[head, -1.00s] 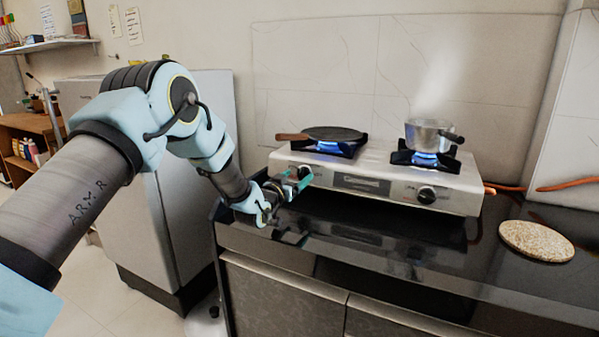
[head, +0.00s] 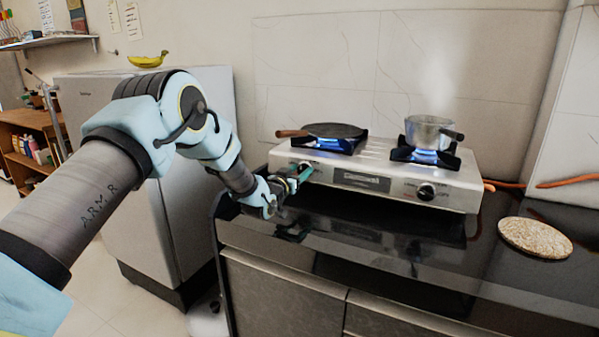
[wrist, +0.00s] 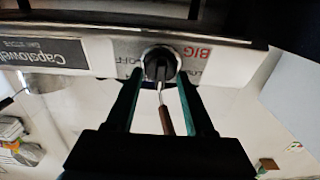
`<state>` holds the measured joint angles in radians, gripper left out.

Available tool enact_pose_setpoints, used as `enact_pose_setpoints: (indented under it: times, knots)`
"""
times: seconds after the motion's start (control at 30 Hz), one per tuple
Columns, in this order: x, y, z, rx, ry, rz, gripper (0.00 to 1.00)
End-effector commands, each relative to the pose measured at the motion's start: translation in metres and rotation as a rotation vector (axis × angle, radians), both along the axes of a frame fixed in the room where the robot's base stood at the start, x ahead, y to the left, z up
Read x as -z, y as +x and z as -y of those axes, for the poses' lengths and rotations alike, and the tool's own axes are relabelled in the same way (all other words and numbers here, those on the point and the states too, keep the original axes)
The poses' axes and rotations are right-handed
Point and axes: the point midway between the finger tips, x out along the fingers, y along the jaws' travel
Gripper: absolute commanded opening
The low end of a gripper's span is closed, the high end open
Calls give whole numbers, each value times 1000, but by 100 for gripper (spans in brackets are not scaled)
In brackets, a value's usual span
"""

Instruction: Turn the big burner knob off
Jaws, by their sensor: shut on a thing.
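The gas stove (head: 370,182) stands on the black counter. Its left front knob, the big burner knob (wrist: 160,65), is black and sits beside red "BIG" lettering in the upside-down wrist view. My gripper (wrist: 160,78) is shut on this knob, one teal finger on each side. In the head view my gripper (head: 302,172) is at the stove's left front and hides most of the knob. The left burner (head: 328,146) shows a blue flame under a dark flat pan (head: 335,131).
A steaming metal pot (head: 424,133) stands over the lit right burner. The right knob (head: 427,191) is free. A round cork-like mat (head: 535,237) lies on the counter (head: 400,250) at right. A fridge (head: 180,180) stands left, with a banana (head: 148,60) on top.

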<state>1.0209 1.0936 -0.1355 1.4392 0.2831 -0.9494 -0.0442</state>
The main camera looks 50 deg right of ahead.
Motion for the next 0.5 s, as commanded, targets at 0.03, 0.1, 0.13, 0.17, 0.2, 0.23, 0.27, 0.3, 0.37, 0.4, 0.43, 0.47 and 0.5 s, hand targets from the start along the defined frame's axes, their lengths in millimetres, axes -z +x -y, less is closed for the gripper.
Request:
enact_pose_setpoints:
  times: [0.03,0.1,0.13,0.17,0.2,0.23,0.27,0.3,0.37,0.4,0.43,0.47,0.5]
  knots:
    - [0,0,0,0,0,0,32]
    - [0,0,0,0,0,0,24]
    - [0,0,0,0,0,0,21]
    - [0,0,0,0,0,0,18]
    - [0,0,0,0,0,0,13]
    - [0,0,0,0,0,0,10]
    - [0,0,0,0,0,0,6]
    - [0,0,0,0,0,0,2]
    - [0,0,0,0,0,0,0]
    - [0,0,0,0,0,1,0]
    - [0,0,0,0,1,2,0]
    - [0,0,0,1,1,3,0]
    - [0,0,0,2,2,7,0]
